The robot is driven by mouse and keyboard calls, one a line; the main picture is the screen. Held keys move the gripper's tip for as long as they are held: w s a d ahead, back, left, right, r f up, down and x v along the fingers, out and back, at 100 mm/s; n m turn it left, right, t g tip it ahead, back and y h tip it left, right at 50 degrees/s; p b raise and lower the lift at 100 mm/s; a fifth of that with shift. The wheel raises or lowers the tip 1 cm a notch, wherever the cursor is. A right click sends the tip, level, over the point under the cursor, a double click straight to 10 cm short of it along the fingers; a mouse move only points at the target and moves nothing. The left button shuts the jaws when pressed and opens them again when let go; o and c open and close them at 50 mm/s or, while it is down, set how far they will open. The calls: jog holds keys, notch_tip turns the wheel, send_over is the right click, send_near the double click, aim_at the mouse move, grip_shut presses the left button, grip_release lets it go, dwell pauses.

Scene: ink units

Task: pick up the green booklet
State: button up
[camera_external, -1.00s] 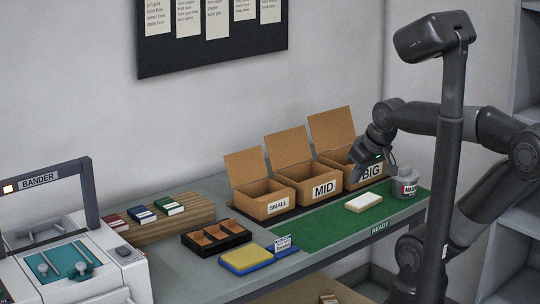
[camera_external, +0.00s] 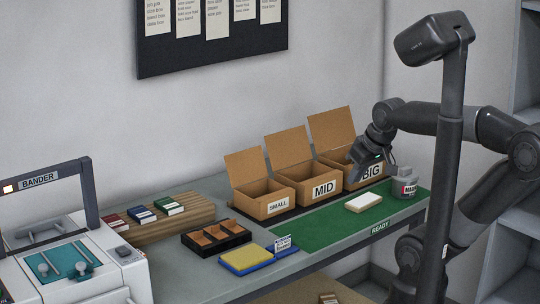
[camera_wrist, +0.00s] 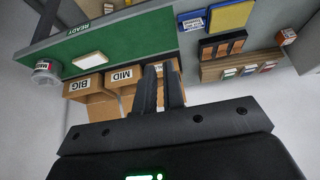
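The green booklet (camera_external: 169,205) lies on the wooden rack at the left of the bench, right of a blue booklet (camera_external: 141,214) and a red booklet (camera_external: 114,222). It also shows small in the wrist view (camera_wrist: 229,73), the leftmost of the three there. My gripper (camera_external: 371,158) hangs in the air by the box marked BIG, far to the right of the booklet.
Open boxes SMALL (camera_external: 265,208), MID (camera_external: 310,192) and BIG (camera_external: 350,181) stand between my gripper and the rack (camera_external: 185,220). A black divided tray (camera_external: 216,252), a blue-and-yellow pad (camera_external: 246,260), and a bander (camera_external: 75,265) are nearby. The green mat (camera_external: 325,225) is mostly clear.

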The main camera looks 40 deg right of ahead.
jog(key=o, duration=1.4)
jog(key=w+a+r, duration=0.2)
jog(key=w+r, duration=0.1)
jog(key=w, duration=0.4)
jog(key=w+a+r, duration=0.2)
jog(key=w, duration=0.6)
jog(key=g, duration=0.1)
send_over(168, 203)
jog(key=s, duration=0.5)
notch_tip(168, 203, down, 13)
jog(key=shift+x, duration=5.3)
